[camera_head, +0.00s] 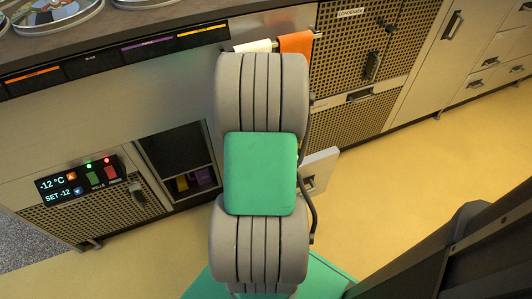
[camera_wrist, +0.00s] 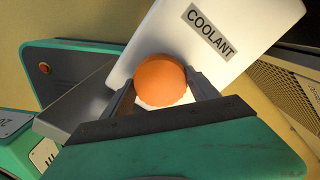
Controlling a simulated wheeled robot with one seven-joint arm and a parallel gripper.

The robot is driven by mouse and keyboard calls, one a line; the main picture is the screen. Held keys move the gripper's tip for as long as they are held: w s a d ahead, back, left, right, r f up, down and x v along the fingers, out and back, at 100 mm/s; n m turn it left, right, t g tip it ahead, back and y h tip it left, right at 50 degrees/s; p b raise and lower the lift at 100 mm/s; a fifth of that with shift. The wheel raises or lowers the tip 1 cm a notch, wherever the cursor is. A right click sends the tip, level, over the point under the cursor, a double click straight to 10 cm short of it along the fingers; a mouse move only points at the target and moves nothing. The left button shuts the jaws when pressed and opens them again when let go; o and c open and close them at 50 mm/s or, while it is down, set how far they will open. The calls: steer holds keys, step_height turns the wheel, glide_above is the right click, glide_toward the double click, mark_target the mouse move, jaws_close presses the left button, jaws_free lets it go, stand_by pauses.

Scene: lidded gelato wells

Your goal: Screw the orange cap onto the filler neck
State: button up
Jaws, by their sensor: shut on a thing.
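The round orange cap (camera_wrist: 161,80) shows in the wrist view between the two fingers of my gripper (camera_wrist: 163,88). My gripper is shut on it. A pale, rounded patch shows just below the cap. A white panel labelled COOLANT (camera_wrist: 212,33) stands behind the cap and at the upper right. The filler neck cannot be made out, and I cannot tell whether the cap touches it. In the head view my arm hides the gripper and the cap. A pale open door or panel (camera_head: 318,168) shows beside my arm there.
The cabinet front has a -12 °C display (camera_head: 62,185), an open dark compartment (camera_head: 178,150) and perforated grilles (camera_head: 345,120). White and orange cloths (camera_head: 296,44) hang on a rail above. The yellow floor (camera_head: 420,185) is clear to the right.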

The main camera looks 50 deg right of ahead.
steer(key=m, duration=0.4)
steer(key=shift+m, duration=0.3)
steer(key=o, duration=1.6)
steer(key=n, duration=0.5)
steer(key=shift+n, duration=0.3)
steer(key=n, duration=0.2)
steer(key=shift+n, duration=0.4)
steer(key=n, duration=1)
steer(key=shift+s, duration=0.1)
steer(key=n, duration=0.8)
steer(key=c, duration=1.8)
steer(key=m, duration=1.6)
steer(key=shift+m, duration=0.3)
steer(key=m, duration=0.5)
steer(key=o, duration=1.7)
